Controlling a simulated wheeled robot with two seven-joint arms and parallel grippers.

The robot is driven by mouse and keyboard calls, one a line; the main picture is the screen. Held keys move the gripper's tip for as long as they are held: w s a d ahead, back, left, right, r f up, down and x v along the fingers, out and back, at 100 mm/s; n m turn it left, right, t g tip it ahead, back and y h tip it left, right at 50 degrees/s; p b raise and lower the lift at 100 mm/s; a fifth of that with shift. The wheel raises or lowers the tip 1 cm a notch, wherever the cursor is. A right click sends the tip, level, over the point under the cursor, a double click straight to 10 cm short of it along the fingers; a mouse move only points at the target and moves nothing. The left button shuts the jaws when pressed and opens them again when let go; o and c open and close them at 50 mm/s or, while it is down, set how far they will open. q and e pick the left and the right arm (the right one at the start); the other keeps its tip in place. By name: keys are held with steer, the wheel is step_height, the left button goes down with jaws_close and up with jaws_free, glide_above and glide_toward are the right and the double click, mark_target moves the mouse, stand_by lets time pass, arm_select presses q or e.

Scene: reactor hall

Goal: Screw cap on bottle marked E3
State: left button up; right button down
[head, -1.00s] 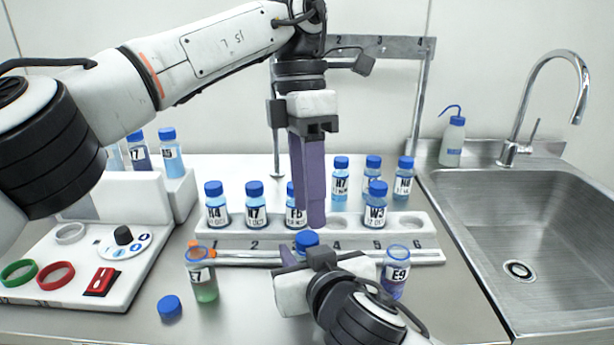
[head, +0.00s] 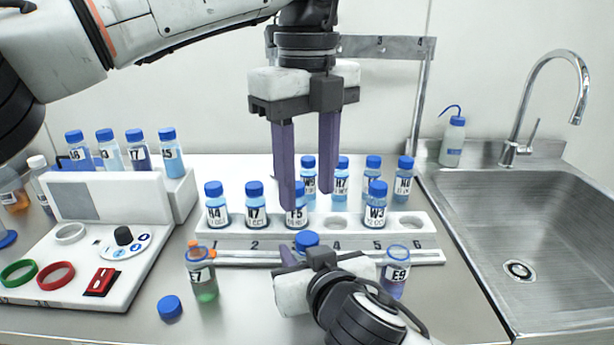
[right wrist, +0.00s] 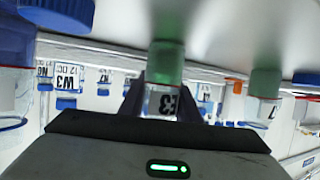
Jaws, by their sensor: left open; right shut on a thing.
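My right gripper (head: 300,262) is shut on the bottle marked E3, in front of the rack. In the right wrist view the E3 bottle (right wrist: 163,100) stands between the fingers, its label and green contents visible; that view is upside down. In the head view my gripper hides the bottle's body. A blue cap (head: 307,240) shows at its top; I cannot tell how tightly it sits. My left gripper (head: 306,198) is open and empty, pointing down above and behind this cap, its two purple fingers apart in front of the rack bottles.
A white numbered rack (head: 232,238) holds several blue-capped bottles. Bottle E7 (head: 203,280) stands left of my right gripper, and bottle E9 (head: 395,272) right of it. A loose blue cap (head: 170,308) lies on the bench. A steel sink (head: 550,215) is at the right.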

mark_target(306, 237)
arm_select(q)
steer(key=shift+n, duration=0.7)
steer(key=shift+f, duration=4)
